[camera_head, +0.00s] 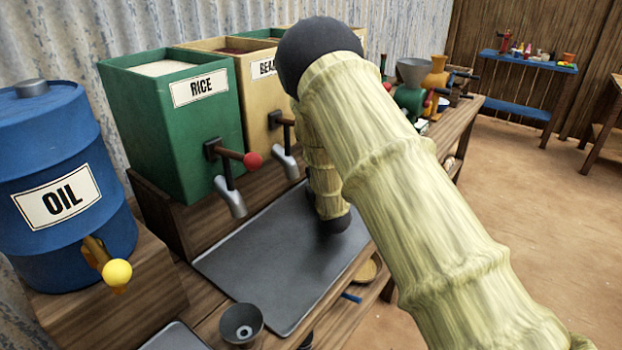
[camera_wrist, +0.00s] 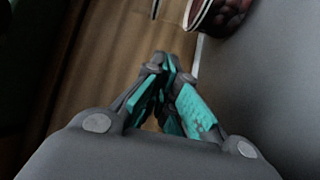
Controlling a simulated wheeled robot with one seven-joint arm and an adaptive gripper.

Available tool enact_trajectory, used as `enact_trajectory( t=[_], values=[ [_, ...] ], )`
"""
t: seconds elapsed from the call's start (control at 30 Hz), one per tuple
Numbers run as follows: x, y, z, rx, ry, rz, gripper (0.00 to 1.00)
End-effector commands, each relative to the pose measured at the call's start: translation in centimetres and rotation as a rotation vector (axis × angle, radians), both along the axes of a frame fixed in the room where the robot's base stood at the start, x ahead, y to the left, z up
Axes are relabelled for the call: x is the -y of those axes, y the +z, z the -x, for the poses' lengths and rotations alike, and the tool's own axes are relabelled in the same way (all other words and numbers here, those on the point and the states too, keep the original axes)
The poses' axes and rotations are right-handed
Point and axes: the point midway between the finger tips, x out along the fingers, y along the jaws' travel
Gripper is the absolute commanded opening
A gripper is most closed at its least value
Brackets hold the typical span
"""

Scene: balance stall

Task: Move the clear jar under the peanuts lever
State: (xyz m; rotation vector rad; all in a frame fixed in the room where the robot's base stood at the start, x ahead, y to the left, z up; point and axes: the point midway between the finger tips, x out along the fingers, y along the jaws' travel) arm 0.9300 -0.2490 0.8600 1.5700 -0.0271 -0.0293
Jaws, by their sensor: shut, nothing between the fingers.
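My gripper (camera_wrist: 168,68) shows in the wrist view, its teal fingers drawn together and empty, above the wooden counter beside a grey surface. At the top of that view is part of a round container (camera_wrist: 222,16) with a pale rim and dark red lumps; I cannot tell whether it is the clear jar. It is apart from my fingers. No clear jar can be made out in the head view, where my arm covers much of the counter and hides my gripper. No peanuts label or peanuts lever is visible.
A green RICE bin (camera_head: 180,130) with a red-knobbed lever, a tan bin (camera_head: 258,105) lettered "BEA", and a blue OIL drum (camera_head: 55,180) line the back. A grey tray (camera_head: 275,280) lies below, largely bare. A dark funnel-like cup (camera_head: 241,322) stands near its front corner.

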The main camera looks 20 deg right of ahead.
Motion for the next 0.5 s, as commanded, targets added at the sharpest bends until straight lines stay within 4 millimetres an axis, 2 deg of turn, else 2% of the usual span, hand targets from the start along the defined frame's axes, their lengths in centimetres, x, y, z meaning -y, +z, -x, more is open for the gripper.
enact_trajectory(
  t=[0.2, 0.5],
  values=[
    [1.7, 0.0, -0.4, 0.000, 0.002, -0.001, 0.00],
    [2.2, 0.0, -0.6, 0.001, 0.003, 0.000, 0.00]
  ],
)
